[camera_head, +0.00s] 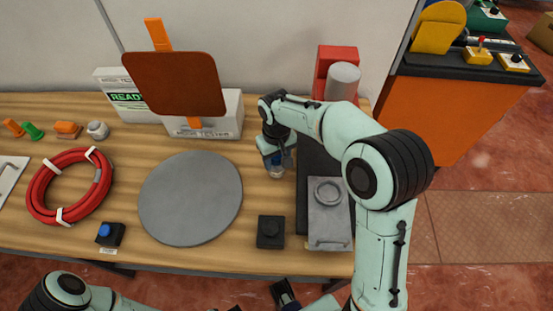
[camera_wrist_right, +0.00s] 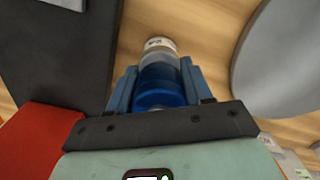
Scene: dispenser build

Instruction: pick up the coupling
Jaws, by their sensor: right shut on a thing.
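The coupling (camera_wrist_right: 162,78) is a short cylinder with a blue near part, a greyish band and a whitish far end. My right gripper (camera_wrist_right: 160,88) is shut on it, with one blue-grey finger on each side. In the head view the coupling (camera_head: 276,170) shows below my right gripper (camera_head: 275,153), over the wooden bench between the grey disc and the dark base plate. Whether it touches the bench is hard to tell.
The round grey disc (camera_head: 190,198) lies left of the gripper. A brown panel on an orange stand (camera_head: 176,84) and a white tester box (camera_head: 222,122) stand behind. A red and grey machine (camera_head: 336,66) stands at right. A red hose coil (camera_head: 42,189) lies far left.

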